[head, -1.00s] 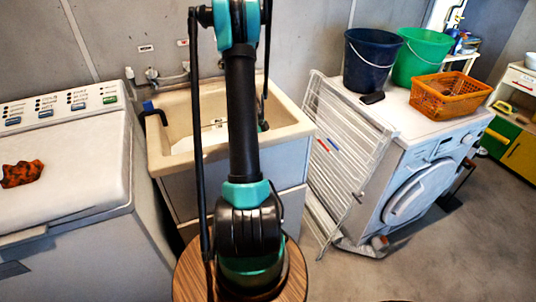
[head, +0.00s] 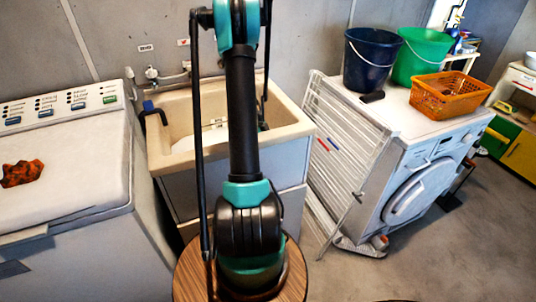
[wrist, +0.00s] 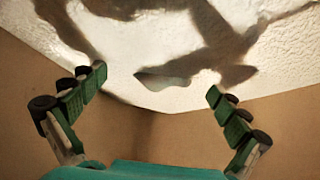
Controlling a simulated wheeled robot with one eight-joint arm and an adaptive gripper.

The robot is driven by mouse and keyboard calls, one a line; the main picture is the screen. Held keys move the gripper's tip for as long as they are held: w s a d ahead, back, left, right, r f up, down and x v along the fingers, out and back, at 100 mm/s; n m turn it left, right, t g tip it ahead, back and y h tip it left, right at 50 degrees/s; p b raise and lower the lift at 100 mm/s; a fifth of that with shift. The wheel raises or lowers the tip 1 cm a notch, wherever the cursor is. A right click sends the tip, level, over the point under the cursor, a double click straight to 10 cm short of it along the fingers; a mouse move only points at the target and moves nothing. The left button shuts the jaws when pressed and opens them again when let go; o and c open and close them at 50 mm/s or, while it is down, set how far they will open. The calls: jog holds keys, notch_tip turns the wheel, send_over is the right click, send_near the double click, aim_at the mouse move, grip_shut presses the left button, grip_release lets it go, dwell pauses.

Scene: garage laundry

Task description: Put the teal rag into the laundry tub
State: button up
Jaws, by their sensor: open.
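The laundry tub (head: 163,158) is a beige sink on a grey cabinet, in the middle of the head view behind my arm. A white patch lies inside it. Dark shadows and a small grey-teal shape lie on that surface; I cannot tell what the shape is. I cannot make out a teal rag for certain in either view.
An orange-black cloth (head: 22,173) lies on the white washer (head: 75,190) at left. A drying rack (head: 340,150) leans between the tub and the front-loading machine (head: 415,185). That machine bears a blue bucket (head: 368,62), green bucket (head: 420,58) and orange basket (head: 447,100).

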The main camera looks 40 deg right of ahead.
jog(key=v, duration=1.2)
